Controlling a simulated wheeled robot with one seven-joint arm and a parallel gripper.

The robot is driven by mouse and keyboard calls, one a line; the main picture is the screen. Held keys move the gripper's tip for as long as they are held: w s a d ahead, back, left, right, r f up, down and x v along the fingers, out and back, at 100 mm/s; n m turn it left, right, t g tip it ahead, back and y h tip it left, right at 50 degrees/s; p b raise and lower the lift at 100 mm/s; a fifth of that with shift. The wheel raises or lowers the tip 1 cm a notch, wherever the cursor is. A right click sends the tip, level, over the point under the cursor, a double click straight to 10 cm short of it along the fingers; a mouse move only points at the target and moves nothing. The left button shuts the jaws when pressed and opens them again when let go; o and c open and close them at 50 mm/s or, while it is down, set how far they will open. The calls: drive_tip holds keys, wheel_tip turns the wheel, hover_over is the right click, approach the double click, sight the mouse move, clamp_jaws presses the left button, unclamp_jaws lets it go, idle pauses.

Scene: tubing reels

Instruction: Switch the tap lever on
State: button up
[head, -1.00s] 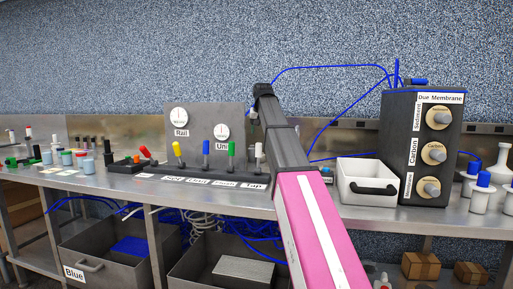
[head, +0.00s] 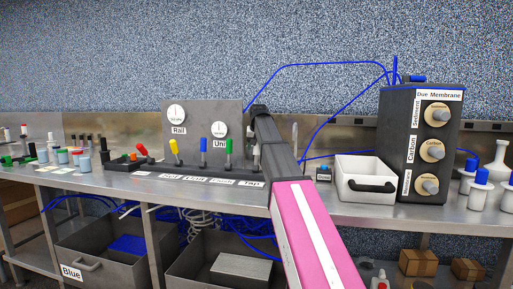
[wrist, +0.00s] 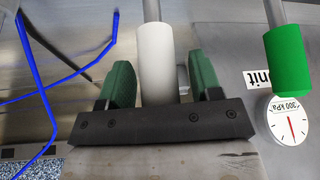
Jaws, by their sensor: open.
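The tap lever has a white cylindrical handle (wrist: 156,62) on a grey stem. In the wrist view the handle stands between the two green fingers of my gripper (wrist: 160,80), with a gap visible on each side. My gripper is open around it, not clamped. In the head view the Tap label (head: 252,184) shows on the panel's front edge. My arm covers most of the white lever there, and my gripper's fingers are hidden.
The green lever (wrist: 288,62) is beside my gripper in the wrist view. Blue (head: 204,146), yellow (head: 174,146) and red (head: 142,150) levers stand further left. A white bin (head: 364,165) and the dark filter unit (head: 400,135) are to the right. Blue tubing (head: 320,65) arches behind.

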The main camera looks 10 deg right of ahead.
sight(255, 152)
drive_tip(key=shift+c, duration=0.3)
clamp_jaws()
drive_tip(key=shift+s, duration=0.1)
drive_tip(key=shift+s+a+t+h, duration=0.15)
drive_tip(key=shift+s+a+t, duration=0.05)
drive_tip(key=shift+s+t, duration=0.3)
drive_tip(key=shift+s+a+t+h, duration=0.15)
drive_tip(key=shift+s+a+t, duration=0.05)
drive_tip(key=shift+s+t, duration=0.25)
drive_tip(key=shift+s+a+f+t+h, duration=0.1)
drive_tip(key=shift+s+a+t+h, duration=0.15)
drive_tip(key=shift+s+t, duration=0.35)
drive_tip(key=shift+s+a+t+h, duration=0.2)
drive_tip(key=shift+s+t, duration=0.25)
drive_tip(key=shift+s, duration=0.2)
drive_tip(key=shift+s+a+f+n+t+h, duration=0.15)
drive_tip(key=shift+s+a+f+t+h, duration=0.15)
drive_tip(key=shift+s+t, duration=0.45)
drive_tip(key=shift+s+a+f+n+t+h, duration=0.1)
drive_tip(key=shift+s+a+f+t+h, duration=0.3)
drive_tip(key=shift+t, duration=0.65)
drive_tip(key=shift+s+a+f+n+t+h, duration=0.15)
drive_tip(key=shift+s+a+t, duration=0.05)
drive_tip(key=shift+s+t, duration=0.6)
